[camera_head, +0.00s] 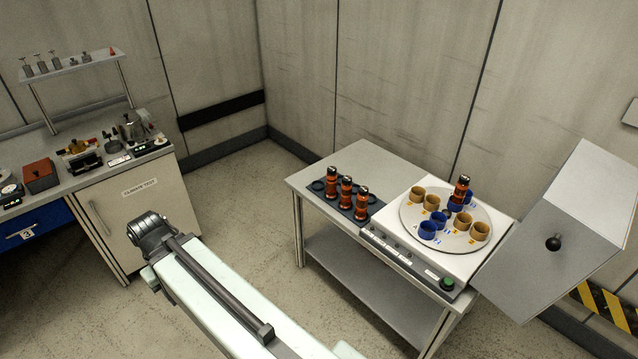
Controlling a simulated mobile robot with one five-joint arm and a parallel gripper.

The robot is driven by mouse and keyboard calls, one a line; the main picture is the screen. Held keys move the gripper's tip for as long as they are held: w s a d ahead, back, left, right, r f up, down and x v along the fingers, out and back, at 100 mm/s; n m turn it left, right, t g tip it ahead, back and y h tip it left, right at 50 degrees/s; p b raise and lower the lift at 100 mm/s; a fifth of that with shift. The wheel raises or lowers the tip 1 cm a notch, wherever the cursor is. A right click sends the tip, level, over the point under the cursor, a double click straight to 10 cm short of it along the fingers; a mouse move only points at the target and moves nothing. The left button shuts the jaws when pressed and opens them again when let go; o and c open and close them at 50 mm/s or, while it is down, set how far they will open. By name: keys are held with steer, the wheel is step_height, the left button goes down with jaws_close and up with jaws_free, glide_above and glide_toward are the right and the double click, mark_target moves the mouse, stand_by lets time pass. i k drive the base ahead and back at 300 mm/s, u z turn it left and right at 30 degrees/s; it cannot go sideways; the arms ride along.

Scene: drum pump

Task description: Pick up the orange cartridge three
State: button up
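Three orange cartridges with dark tops stand upright in a row in a dark rack (319,187) on the grey table: a left one (331,183), a middle one (346,193) and a right one (361,203). Another orange cartridge (461,190) stands upright in a cup on the round plate (408,222) of the white machine. I cannot read any number on the cartridges, so I cannot tell which is three. My pale arm reaches in from the bottom and ends in a dark joint, left of the table and well apart from the cartridges. No gripper fingers show.
The round plate bears several tan cups (432,202) and blue cups (428,230). The machine's grey lid (560,230) stands open at right. A bench (155,205) with tools and a shelf (75,63) stands at left. Floor is clear between bench and table.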

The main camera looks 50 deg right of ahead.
mark_target(346, 185)
steer(key=z, duration=0.05)
steer(key=i, duration=2.95)
steer(key=z, duration=2.45)
steer(key=i, duration=0.5)
steer(key=z, duration=0.05)
